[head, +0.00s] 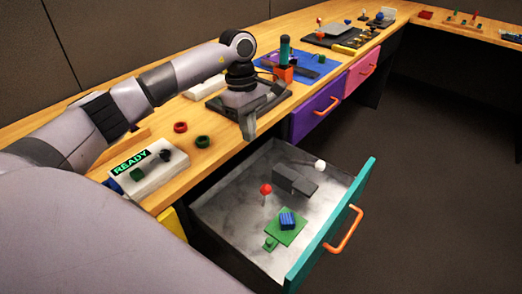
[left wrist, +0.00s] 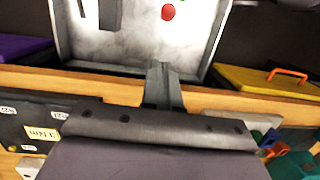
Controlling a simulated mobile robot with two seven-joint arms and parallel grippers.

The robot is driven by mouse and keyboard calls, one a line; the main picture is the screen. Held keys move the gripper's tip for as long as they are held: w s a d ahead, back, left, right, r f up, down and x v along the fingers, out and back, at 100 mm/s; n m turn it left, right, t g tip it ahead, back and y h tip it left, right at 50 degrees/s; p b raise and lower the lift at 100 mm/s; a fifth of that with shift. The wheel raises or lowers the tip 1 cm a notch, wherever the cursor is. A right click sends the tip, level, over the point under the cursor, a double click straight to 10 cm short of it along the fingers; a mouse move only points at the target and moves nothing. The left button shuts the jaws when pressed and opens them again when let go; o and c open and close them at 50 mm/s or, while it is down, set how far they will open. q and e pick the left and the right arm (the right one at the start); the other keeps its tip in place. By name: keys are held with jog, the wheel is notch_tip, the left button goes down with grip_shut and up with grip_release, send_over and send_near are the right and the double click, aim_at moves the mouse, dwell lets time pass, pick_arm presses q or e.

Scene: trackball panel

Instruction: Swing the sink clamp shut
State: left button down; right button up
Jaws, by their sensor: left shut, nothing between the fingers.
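In the head view an open drawer (head: 228,222) with a teal front holds a green board (head: 290,234) with a blue ribbed block (head: 287,220) on it. Near it stand a red ball knob (head: 265,188) on a pale post and a dark grey block (head: 295,181) with a white ball (head: 320,165) close by. I cannot tell which of these parts is the sink clamp. My left gripper (head: 249,128) is shut and empty, pointing down at the counter edge behind the drawer. In the left wrist view its fingers (left wrist: 162,72) overlap the drawer's edge, and the red knob (left wrist: 168,12) shows beyond them.
The wooden counter (head: 220,151) runs behind the drawer. A white box reading READY (head: 150,175), a red ring (head: 180,127) and a green ring (head: 202,141) lie on it. A purple drawer (head: 315,108) and a pink drawer (head: 363,71) are shut. The floor at right is clear.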

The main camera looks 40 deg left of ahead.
pick_arm(q)
send_near(264, 196)
jog(key=w+a+f, duration=0.1)
jog(key=a+f, duration=0.1)
jog(key=a, duration=0.1)
jog(key=d, duration=0.1)
jog(key=d+f, duration=0.1)
jog(key=d+p, duration=0.1)
jog(key=shift+s+f, duration=0.3)
jog(key=shift+s, duration=0.05)
jog(key=shift+d, duration=0.2)
jog(key=d+b, duration=0.2)
jog(key=d, duration=0.1)
jog(key=d+b, duration=0.1)
jog(key=d, duration=0.1)
jog(key=shift+s+d+f, duration=0.15)
jog(key=shift+s+f, duration=0.05)
jog(key=shift+f, duration=0.2)
